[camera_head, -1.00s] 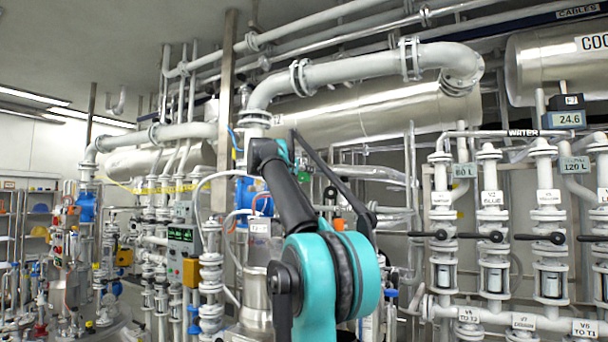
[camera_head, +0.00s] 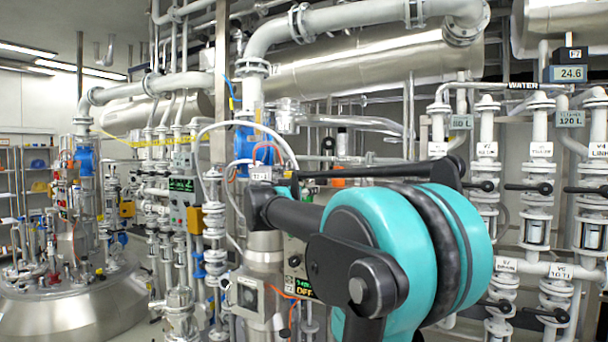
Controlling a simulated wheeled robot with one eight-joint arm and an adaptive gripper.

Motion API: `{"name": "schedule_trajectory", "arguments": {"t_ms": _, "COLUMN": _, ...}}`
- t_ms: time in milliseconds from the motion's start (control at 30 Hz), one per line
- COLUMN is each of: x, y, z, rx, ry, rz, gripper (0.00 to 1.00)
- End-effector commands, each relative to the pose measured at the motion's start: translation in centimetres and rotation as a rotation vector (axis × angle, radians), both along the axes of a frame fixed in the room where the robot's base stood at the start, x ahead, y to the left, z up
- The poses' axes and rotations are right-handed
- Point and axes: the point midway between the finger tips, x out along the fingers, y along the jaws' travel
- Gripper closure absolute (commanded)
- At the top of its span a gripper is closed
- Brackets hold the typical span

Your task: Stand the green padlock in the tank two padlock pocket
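I cannot make out the green padlock in this view. I cannot pick out the tank two padlock pocket either. My arm fills the middle and lower right with a large teal joint and black links, and it hides part of the valves and pipes behind it. The end of the arm with my gripper does not show clearly in the frame, so I cannot see whether it holds anything.
A steel vessel (camera_head: 75,312) with fittings on top stands at lower left. A grey control box (camera_head: 185,188) with a green display hangs left of centre. White valve columns (camera_head: 537,170) with black levers stand at right. A grey shelf (camera_head: 38,165) stands far left.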

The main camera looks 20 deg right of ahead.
Motion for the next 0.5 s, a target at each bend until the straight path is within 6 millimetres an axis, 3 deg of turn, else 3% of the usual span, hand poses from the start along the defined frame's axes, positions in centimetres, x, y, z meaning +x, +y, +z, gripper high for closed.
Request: {"name": "schedule_trajectory", "arguments": {"t_ms": 500, "x": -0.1, "y": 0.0, "z": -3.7, "rx": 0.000, "ry": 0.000, "rz": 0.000, "gripper": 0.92}}
